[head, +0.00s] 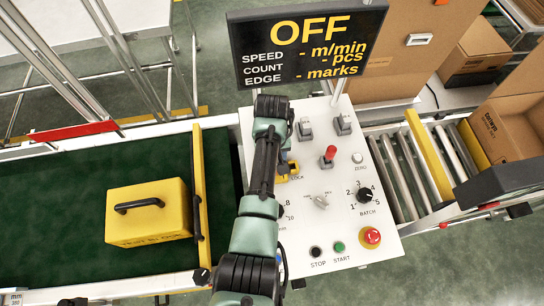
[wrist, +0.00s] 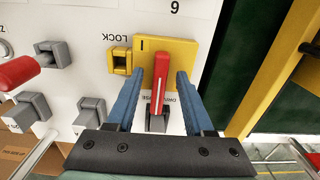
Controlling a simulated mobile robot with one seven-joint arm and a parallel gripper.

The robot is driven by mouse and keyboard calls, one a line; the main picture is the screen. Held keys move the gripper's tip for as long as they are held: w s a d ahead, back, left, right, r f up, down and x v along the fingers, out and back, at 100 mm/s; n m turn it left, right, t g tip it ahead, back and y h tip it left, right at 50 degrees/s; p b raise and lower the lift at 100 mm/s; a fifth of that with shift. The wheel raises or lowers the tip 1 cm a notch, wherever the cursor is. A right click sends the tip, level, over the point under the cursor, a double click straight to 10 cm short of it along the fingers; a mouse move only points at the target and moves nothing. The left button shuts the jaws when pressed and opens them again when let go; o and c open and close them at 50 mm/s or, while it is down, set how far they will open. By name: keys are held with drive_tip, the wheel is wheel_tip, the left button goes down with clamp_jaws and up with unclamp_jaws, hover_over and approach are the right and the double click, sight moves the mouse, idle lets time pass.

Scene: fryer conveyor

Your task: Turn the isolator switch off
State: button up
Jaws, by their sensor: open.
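The isolator switch shows in the wrist view as a red handle (wrist: 160,85) on a yellow plate (wrist: 201,52). The handle runs lengthwise between the fingers, towards the wrist. My gripper (wrist: 160,74) is open, with one blue finger on each side of the handle and a gap visible on both sides. I cannot tell how deep the fingertips reach relative to the handle. In the head view my arm hides most of the switch; only a yellow corner (head: 282,178) shows by the LOCK label.
A yellow LOCK piece (wrist: 121,61) and several grey toggles stand close by. On the panel (head: 325,235) are a red-handled lever (head: 329,154), BATCH knob (head: 364,195) and red emergency button (head: 370,236). The display (head: 309,45) reads OFF. A yellow test block (head: 148,215) sits on the green belt.

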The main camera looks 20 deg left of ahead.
wheel_tip(320, 180, up, 13)
drive_tip(key=shift+b, duration=0.4)
idle(0.5)
drive_tip(key=w+d+r+m+t+y, duration=0.25)
drive_tip(key=w+r+t, duration=0.8)
drive_tip(key=r, duration=0.55)
drive_tip(key=w+d+r+m+t, duration=0.1)
drive_tip(key=d+r+t, duration=0.2)
drive_tip(key=r, duration=0.6)
drive_tip(key=w+d+r+m+t, duration=0.1)
drive_tip(key=d+r+t, duration=0.15)
drive_tip(key=r, duration=0.75)
drive_tip(key=s+d+r+t, duration=0.2)
drive_tip(key=s+r+t, duration=0.1)
drive_tip(key=s+r, duration=0.3)
drive_tip(key=s+d+r+m+t+h, duration=0.1)
drive_tip(key=s+r+t, duration=0.3)
drive_tip(key=r, duration=0.5)
drive_tip(key=s+d+r+m+t+h, duration=0.1)
drive_tip(key=s+d+r+t, duration=0.2)
drive_tip(key=s+r, duration=0.5)
drive_tip(key=shift+d+r+t, duration=0.25)
drive_tip(key=shift+d+t, duration=0.1)
drive_tip(key=shift+t, duration=0.35)
